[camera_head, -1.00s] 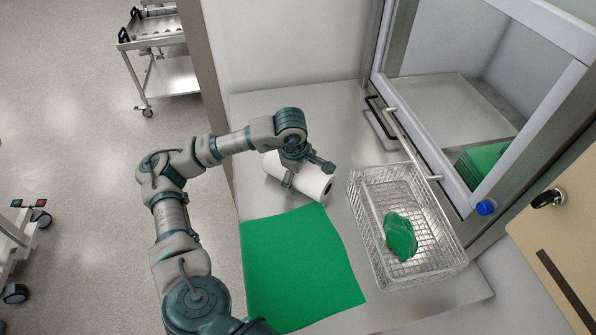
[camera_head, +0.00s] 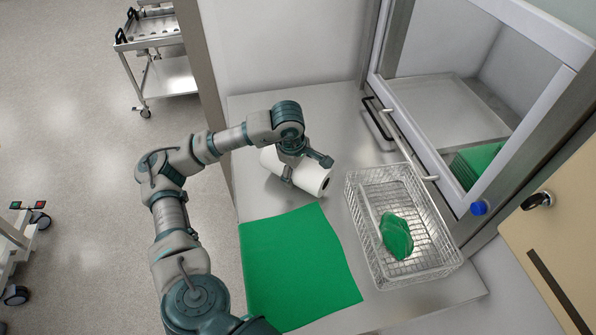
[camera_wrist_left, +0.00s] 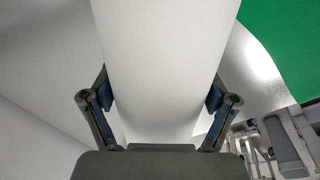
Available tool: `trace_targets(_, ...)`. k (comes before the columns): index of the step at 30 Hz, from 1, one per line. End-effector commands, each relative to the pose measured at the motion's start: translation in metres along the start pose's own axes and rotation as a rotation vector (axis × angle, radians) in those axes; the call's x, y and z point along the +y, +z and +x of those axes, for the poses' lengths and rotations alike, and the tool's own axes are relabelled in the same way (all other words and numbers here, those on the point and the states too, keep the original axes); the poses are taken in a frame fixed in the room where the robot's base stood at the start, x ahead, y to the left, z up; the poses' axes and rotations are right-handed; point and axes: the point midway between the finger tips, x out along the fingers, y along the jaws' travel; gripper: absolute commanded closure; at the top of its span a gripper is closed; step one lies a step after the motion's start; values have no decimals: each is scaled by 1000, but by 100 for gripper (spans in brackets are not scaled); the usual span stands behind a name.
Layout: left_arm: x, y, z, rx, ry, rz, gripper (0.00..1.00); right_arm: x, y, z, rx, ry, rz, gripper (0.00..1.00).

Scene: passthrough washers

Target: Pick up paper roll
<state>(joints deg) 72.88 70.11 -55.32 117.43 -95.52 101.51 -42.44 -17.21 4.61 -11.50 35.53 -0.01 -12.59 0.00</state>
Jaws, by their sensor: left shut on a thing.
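The white paper roll (camera_head: 313,181) lies on its side above the metal counter, with its open end facing right in the head view. My left gripper (camera_head: 302,170) is shut on the roll from above, with one finger on each side of it. In the left wrist view the roll (camera_wrist_left: 162,60) fills the middle between the two fingers (camera_wrist_left: 160,105). A shadow shows on the counter under the roll; it seems slightly raised, but the gap is hard to judge. My right gripper is not in view.
A green cloth (camera_head: 295,268) lies flat on the counter (camera_head: 275,105) in front of the roll. A wire basket (camera_head: 362,235) holding a green item (camera_head: 396,236) stands to the right. Behind it is a pass-through cabinet (camera_head: 440,100). A metal cart (camera_head: 165,75) stands on the floor.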

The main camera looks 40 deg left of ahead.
Motion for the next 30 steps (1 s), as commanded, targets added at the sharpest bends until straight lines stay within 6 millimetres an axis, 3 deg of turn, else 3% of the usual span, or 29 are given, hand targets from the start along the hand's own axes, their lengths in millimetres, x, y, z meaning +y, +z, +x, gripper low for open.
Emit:
trace_targets(2, 1, 1, -15, -1, 3, 1, 73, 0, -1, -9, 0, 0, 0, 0)
trace_targets(5, -20, 2, -14, 1, 3, 3, 73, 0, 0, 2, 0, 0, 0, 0)
trace_targets(18, -126, 13, -45, 3, 2, 1, 73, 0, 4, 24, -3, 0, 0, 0)
trace_targets(24, -147, 16, -52, 0, 1, 1, 73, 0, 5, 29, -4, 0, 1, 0)
trace_targets(30, -152, 17, -54, 0, 1, 0, 73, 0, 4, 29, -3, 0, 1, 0)
